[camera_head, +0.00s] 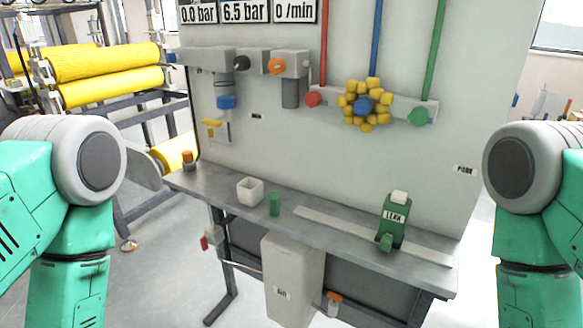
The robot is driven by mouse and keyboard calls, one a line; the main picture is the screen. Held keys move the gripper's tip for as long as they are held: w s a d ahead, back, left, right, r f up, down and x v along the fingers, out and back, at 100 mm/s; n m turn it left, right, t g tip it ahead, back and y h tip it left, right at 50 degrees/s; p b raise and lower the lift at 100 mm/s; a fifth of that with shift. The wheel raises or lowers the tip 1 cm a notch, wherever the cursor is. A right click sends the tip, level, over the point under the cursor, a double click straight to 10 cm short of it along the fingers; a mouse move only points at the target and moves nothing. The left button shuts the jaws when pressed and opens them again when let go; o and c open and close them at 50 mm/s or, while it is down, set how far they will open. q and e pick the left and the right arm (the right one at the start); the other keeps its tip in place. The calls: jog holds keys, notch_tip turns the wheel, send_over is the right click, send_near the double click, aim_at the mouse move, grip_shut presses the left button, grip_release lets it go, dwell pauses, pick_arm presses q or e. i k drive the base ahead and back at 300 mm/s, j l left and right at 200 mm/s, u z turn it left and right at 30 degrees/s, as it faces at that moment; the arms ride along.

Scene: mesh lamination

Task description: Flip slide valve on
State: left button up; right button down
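No part is labelled as the slide valve, so I cannot tell for sure which one it is. A grey inline unit (205,60) is mounted at the upper left of the panel, with a blue-ended bowl (226,101) below it. Beside it is a grey block with an orange knob (277,66). A small yellow fitting (211,123) sits lower on the panel's left edge. Red, blue and green pipes come down to a manifold (390,107) with a red knob, a blue-centred yellow wheel and a green knob. My arms show at both sides; neither gripper is in view.
Yellow rollers (105,75) stand left. Displays read 0.0 bar, 6.5 bar and 0 /min.

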aim_at(170, 57)
jog(key=i+j+z, duration=0.15)
jog(key=j, duration=0.35)
jog(key=i+j+z, duration=0.1)
jog(key=i+j, duration=0.2)
jog(key=j, duration=0.2)
jog(key=i+j+z, duration=0.15)
jog(key=j, duration=0.4)
jog(key=i+j+z, duration=0.15)
jog(key=j, duration=0.4)
jog(key=i+j+z, duration=0.1)
jog(key=j, duration=0.5)
jog(key=i+j+z, duration=0.15)
jog(key=j, duration=0.4)
jog(key=j+z, duration=0.15)
jog(key=j, duration=0.45)
jog(key=i, duration=0.05)
